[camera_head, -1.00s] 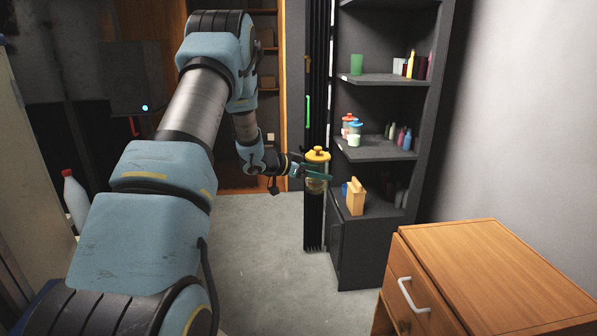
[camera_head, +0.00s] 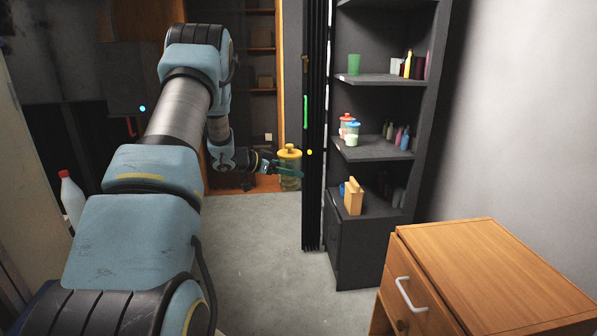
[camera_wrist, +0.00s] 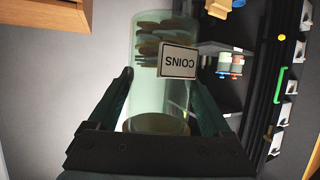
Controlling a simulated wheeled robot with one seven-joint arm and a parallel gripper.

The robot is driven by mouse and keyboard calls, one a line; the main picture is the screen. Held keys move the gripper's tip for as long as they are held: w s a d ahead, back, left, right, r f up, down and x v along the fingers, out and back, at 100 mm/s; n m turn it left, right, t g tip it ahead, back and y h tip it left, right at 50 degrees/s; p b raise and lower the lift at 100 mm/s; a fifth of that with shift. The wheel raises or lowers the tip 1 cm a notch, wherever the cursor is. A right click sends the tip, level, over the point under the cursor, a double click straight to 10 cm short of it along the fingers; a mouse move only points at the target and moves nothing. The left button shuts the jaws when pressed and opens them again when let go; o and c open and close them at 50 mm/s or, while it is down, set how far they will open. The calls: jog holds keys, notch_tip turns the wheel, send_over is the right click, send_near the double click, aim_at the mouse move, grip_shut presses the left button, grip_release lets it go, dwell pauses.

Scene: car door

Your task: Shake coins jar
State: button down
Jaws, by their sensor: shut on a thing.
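In the wrist view the jar (camera_wrist: 150,62) fills the space between the two fingers of my gripper (camera_wrist: 160,84). Its white COINS label (camera_wrist: 178,61) reads upside down there. Several coins show in the jar at the top of that view.
A dark shelf unit (camera_head: 343,237) with jars, bottles and a yellow-brown box (camera_head: 353,197) stands right of the jar. A wooden drawer cabinet (camera_head: 495,265) is at the front right. A white bottle (camera_head: 72,196) is at the left. The grey floor (camera_head: 255,235) between is clear.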

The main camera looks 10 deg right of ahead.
jog(key=shift+r, duration=0.1)
jog(key=s+d, duration=0.4)
jog(key=d, duration=0.5)
jog(key=shift+s, duration=0.2)
jog(key=w+a, duration=0.1)
jog(key=a, duration=0.2)
jog(key=w+a, duration=0.2)
jog(key=a, duration=0.1)
jog(key=w+a, duration=0.1)
jog(key=a, duration=0.2)
jog(key=shift+w, duration=0.25)
